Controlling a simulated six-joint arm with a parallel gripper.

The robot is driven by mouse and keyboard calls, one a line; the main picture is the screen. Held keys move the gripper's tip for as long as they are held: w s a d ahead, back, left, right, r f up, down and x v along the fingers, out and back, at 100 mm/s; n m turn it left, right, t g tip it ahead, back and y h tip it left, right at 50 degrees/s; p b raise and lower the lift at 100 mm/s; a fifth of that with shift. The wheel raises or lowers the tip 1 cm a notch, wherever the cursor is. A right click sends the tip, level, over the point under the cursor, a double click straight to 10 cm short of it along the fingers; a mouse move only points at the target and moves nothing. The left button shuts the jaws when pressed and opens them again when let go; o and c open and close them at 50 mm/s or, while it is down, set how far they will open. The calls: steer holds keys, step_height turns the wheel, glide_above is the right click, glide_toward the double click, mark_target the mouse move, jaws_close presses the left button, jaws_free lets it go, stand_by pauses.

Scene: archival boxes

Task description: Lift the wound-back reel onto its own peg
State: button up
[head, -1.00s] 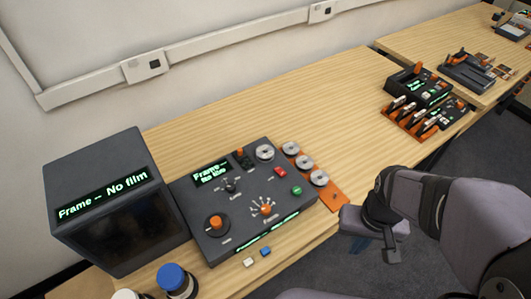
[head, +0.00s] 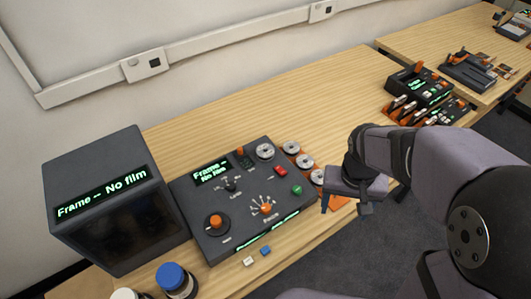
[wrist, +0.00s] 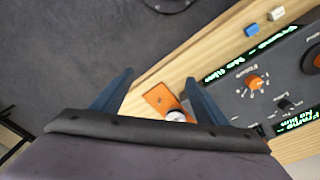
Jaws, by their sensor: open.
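A pale reel (head: 265,151) sits on the back right corner of the dark console (head: 200,240). More pale reels, a far one (head: 290,147), a middle one (head: 305,161) and a near one (head: 317,177), stand in a row on an orange rack (head: 340,203) along the console's right side. The near end of the rack is bare of reels; I cannot make out a peg there. My gripper (head: 345,208) is open and empty above that near end and partly hides it. In the wrist view one reel (wrist: 176,116) shows beside the right finger.
The console has knobs, a red button (head: 281,171), a green button (head: 297,189) and a display reading "No film". A dark monitor (head: 105,225) stands left. Blue-capped and white-capped jars (head: 172,277) are in front. Other devices (head: 425,95) stand at the far right. The wood behind the console is clear.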

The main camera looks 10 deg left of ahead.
steer(key=w+a+t, duration=0.1)
steer(key=w+a, duration=1)
steer(key=m+t+b, duration=0.1)
steer(key=m+t, duration=0.1)
steer(key=t, duration=0.1)
glide_toward(265, 151)
steer(key=f, duration=0.1)
steer(key=shift+g+h, duration=0.3)
steer(key=shift+w+a+p+x, duration=0.15)
steer(key=shift+p+x, duration=0.55)
steer(key=shift+x, duration=1.15)
steer(key=shift+w+a+p+x, duration=0.15)
steer(key=shift+p+x, duration=0.55)
steer(key=shift+x, duration=1.15)
steer(key=shift+d+r, duration=0.1)
steer(key=shift+r, duration=0.05)
steer(key=shift+c, duration=0.7)
steer(key=c, duration=1)
